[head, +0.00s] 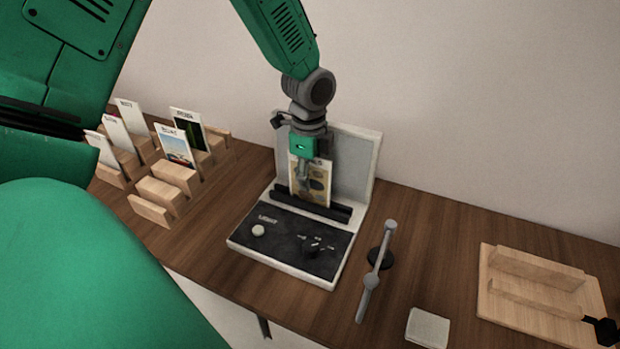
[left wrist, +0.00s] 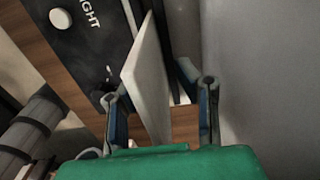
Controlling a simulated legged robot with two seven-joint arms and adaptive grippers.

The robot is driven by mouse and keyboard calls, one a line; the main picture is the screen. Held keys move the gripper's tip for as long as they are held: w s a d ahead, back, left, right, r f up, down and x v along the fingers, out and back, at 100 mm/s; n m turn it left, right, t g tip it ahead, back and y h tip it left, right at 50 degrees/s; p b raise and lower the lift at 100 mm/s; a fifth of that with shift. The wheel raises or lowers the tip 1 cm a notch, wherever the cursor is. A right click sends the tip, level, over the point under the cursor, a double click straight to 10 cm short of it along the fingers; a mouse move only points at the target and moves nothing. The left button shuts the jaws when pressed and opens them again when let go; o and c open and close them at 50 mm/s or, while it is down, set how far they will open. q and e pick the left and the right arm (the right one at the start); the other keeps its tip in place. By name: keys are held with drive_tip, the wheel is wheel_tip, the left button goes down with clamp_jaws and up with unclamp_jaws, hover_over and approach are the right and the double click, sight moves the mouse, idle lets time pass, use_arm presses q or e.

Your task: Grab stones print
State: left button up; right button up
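A print with tan and brown rounded shapes (head: 313,184), which looks like the stones print, stands upright at the dark slotted bar of a viewing stand (head: 344,264). My left gripper (head: 303,180) is over it from above and partly hides it. In the left wrist view the print shows as a pale card seen nearly edge-on (left wrist: 148,80). It stands between the two fingers of my left gripper (left wrist: 160,112), with a clear gap to the right finger. The fingers are apart. My right gripper is not in view.
Wooden racks (head: 168,188) with several upright cards stand at the left. A grey rod on a dark round base (head: 375,275), a small pale block (head: 428,327) and a slotted wooden stand (head: 540,308) are to the right. A grey upright panel (head: 352,160) rises behind the print.

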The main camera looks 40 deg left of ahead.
use_arm(q)
drive_tip(key=shift+d, duration=0.1)
clamp_jaws()
drive_tip(key=shift+r, duration=0.1)
